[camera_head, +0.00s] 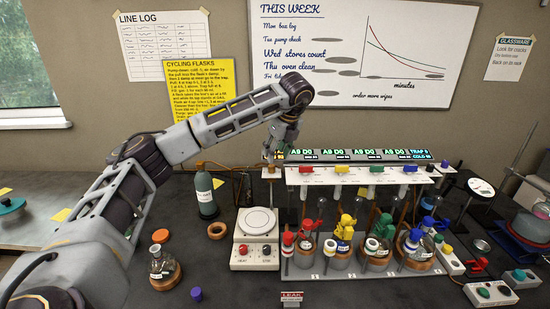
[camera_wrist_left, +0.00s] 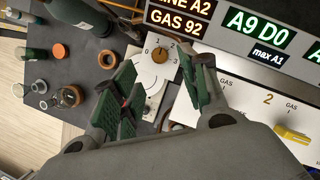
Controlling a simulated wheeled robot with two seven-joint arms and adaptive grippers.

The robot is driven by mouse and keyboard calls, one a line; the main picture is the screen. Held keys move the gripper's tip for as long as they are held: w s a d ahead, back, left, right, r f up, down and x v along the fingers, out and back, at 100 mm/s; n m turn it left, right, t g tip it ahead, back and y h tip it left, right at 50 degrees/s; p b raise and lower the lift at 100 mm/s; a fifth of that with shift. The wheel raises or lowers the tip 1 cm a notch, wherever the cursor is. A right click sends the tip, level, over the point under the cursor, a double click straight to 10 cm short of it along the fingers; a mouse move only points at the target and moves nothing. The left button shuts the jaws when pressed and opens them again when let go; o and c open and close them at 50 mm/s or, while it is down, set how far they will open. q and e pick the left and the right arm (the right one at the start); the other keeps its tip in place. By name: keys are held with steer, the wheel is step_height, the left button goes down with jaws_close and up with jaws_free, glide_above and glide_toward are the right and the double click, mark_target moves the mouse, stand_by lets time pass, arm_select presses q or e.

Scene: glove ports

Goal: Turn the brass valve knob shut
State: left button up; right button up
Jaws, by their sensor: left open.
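The brass valve knob (camera_wrist_left: 160,55) shows in the left wrist view, a small brown-gold knob on a white dial plate (camera_wrist_left: 150,76) with printed numbers around it. My left gripper (camera_wrist_left: 155,62) is open, its green-padded fingers reaching toward the plate on either side of the knob. I cannot tell whether either finger touches it. My right gripper is not in view.
A display strip (camera_head: 355,156) runs above a white shelf with coloured taps, including a yellow tap (camera_wrist_left: 293,134). Below stand several stoppered flasks on a rack. A white hotplate (camera_head: 256,222) and a green bottle (camera_head: 206,205) stand nearby. A flask (camera_head: 161,266) sits at front left.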

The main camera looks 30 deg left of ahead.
arm_select(q)
steer(key=shift+s+d+r, duration=0.1)
steer(key=shift+d+r, duration=0.1)
steer(key=shift+r, duration=0.35)
